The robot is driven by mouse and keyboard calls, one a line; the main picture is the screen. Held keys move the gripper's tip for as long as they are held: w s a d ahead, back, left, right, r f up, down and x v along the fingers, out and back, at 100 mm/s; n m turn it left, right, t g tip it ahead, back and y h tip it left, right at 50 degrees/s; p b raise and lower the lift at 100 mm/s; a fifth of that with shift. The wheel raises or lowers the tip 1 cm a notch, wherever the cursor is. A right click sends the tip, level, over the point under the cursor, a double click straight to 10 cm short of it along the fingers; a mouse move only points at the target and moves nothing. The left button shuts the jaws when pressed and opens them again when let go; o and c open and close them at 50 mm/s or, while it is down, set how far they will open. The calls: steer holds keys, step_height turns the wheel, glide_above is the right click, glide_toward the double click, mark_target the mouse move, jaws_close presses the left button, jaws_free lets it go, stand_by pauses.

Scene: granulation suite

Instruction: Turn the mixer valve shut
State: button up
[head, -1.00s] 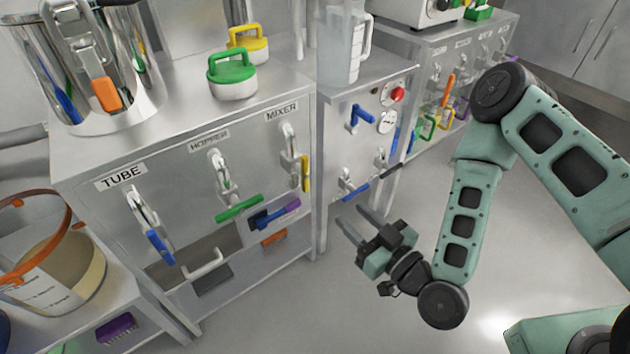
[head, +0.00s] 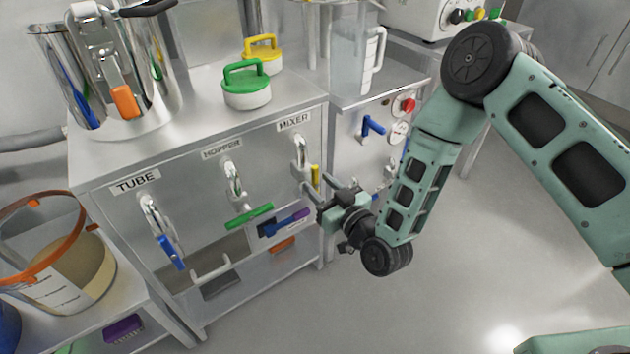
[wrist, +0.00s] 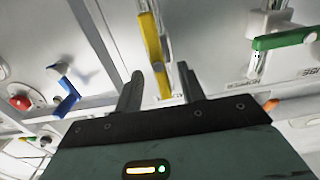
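The mixer valve (head: 301,150) is a bent silver pipe fitting on the cabinet front below the MIXER label (head: 293,122). Its yellow handle (head: 315,174) points downward and is partly hidden by my gripper. In the wrist view the yellow handle (wrist: 152,45) runs down toward the gap between my fingers. My gripper (head: 318,182) is open, with its fingers pointing at the cabinet on either side of the handle's lower end. In the wrist view my gripper (wrist: 158,80) shows a gap on both sides of the handle; I cannot tell whether either finger touches it.
The hopper valve's green handle (head: 249,216) lies left of my gripper, and the tube valve's blue handle (head: 171,252) is farther left. A blue handle (head: 373,125) and red button (head: 408,104) are on the panel to the right. Open floor lies in front.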

mark_target(311, 180)
steer(key=shift+x, duration=1.3)
jaws_close()
